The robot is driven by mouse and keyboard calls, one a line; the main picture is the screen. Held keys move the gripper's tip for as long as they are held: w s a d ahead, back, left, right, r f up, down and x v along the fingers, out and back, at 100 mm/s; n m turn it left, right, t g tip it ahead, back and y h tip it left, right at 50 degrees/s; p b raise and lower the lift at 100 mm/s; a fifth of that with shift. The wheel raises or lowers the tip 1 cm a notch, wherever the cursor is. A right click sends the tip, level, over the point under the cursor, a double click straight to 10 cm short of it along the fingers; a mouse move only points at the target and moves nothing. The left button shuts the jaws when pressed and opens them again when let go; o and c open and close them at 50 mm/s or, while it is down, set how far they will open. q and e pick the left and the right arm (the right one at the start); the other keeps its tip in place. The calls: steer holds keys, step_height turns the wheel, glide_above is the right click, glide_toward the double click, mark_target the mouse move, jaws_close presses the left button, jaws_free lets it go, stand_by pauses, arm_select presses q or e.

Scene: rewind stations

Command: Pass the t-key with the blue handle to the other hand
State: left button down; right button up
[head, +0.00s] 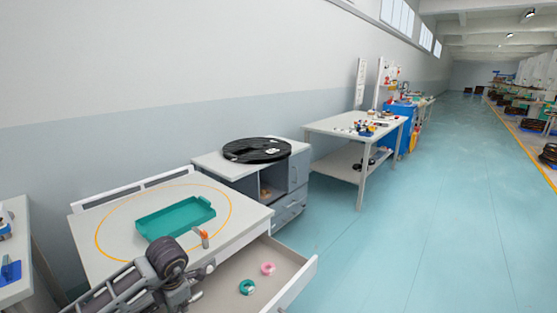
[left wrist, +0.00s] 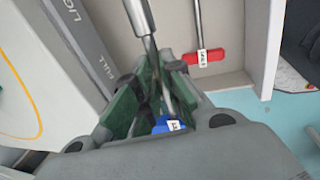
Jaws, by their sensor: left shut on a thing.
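The t-key with the blue handle (left wrist: 168,125) is between the green-padded fingers of my left gripper (left wrist: 155,88) in the left wrist view. The gripper is shut on it. Its blue handle carries a white label and is partly covered by the fingers; a metal shaft runs up from between them. In the head view my left gripper (head: 196,283) is above the open drawer at the bottom, and the blue handle cannot be made out there. My right gripper is in neither view.
A red-handled tool (left wrist: 205,57) lies beyond the fingers. The open drawer (head: 303,279) holds a green ring (head: 247,287) and a pink ring (head: 268,268). A teal tray (head: 176,217) and an orange-ended object (head: 203,238) are on the table. Open floor (head: 400,240) lies to the right.

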arm_select(q)
steer(key=shift+w+d+r+m+p, duration=0.1)
steer(key=shift+d+r+m+p, duration=0.1)
steer(key=shift+r+m+p, duration=0.45)
arm_select(e)
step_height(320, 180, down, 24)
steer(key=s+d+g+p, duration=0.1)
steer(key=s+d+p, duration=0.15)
steer(key=p, duration=0.35)
arm_select(q)
steer(key=w+d+r+m+h+p, duration=0.1)
steer(key=d+r+m+h+p, duration=0.1)
steer(key=r+m, duration=0.5)
steer(key=w+d+r+m+g+h+p, duration=0.1)
steer(key=d+r+m+p, duration=0.3)
steer(key=m, duration=1.5)
steer(key=shift+w+r+g+h+p, duration=0.35)
steer(key=shift+w+r, duration=0.4)
steer(key=shift+r, duration=0.9)
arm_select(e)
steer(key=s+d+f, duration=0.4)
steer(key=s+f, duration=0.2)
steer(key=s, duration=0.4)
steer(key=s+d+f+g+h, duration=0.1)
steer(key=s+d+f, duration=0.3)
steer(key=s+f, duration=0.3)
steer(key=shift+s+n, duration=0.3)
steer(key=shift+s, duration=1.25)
